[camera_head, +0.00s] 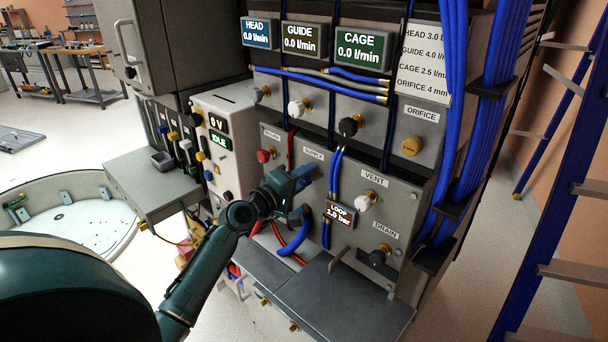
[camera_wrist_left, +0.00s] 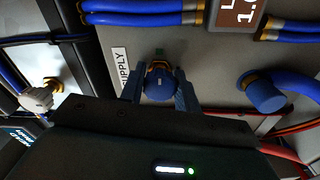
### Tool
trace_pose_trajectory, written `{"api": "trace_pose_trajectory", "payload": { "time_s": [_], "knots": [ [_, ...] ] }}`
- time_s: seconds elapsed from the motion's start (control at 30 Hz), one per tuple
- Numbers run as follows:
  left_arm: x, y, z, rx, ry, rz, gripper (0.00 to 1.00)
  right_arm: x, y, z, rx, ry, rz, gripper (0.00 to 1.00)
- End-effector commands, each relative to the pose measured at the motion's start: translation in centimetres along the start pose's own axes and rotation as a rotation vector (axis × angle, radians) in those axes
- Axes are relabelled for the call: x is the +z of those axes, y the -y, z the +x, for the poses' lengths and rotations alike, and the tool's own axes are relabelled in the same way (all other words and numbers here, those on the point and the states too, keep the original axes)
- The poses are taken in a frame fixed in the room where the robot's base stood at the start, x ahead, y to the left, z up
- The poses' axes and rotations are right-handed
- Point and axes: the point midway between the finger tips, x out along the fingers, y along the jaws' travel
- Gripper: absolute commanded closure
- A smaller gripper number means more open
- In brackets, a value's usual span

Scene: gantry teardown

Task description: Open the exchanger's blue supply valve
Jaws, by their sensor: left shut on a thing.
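The blue supply valve knob (camera_wrist_left: 161,86) shows in the left wrist view, with a brass stem behind it and the SUPPLY label (camera_wrist_left: 121,70) beside it. My left gripper (camera_wrist_left: 160,92) is shut on this knob, one finger on each side. In the head view my left gripper (camera_head: 300,183) reaches the grey exchanger panel (camera_head: 342,176) just below the SUPPLY label (camera_head: 313,154) and hides most of the knob. The LOOP display (camera_head: 340,213) sits to its right and seems to read 1.0 bar. My right gripper is not in view.
A red knob (camera_head: 264,156) is left of the gripper; the white VENT knob (camera_head: 364,203) and black DRAIN knob (camera_head: 379,257) are to the right. A thick blue hose (camera_head: 296,243) curves below the gripper. A grey shelf (camera_head: 345,296) juts out beneath the panel.

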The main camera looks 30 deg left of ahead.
Motion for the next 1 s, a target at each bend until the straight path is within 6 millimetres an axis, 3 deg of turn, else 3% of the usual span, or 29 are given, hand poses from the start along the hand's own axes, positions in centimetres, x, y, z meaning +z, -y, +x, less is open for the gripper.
{"api": "trace_pose_trajectory", "payload": {
  "time_s": [0.6,0.63,0.9,1.0],
  "knots": [
    [-0.03,0.0,-0.01,0.001,-0.001,-0.045,0.91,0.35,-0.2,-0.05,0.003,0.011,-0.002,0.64],
    [-0.03,0.0,-0.01,0.001,-0.001,-0.045,0.67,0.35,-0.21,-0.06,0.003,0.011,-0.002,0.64],
    [-0.01,0.0,0.0,0.0,-0.001,-0.043,0.46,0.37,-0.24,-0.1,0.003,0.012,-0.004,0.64],
    [-0.01,-0.01,0.0,0.0,0.0,-0.042,0.46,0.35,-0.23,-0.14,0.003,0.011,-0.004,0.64]
  ]
}}
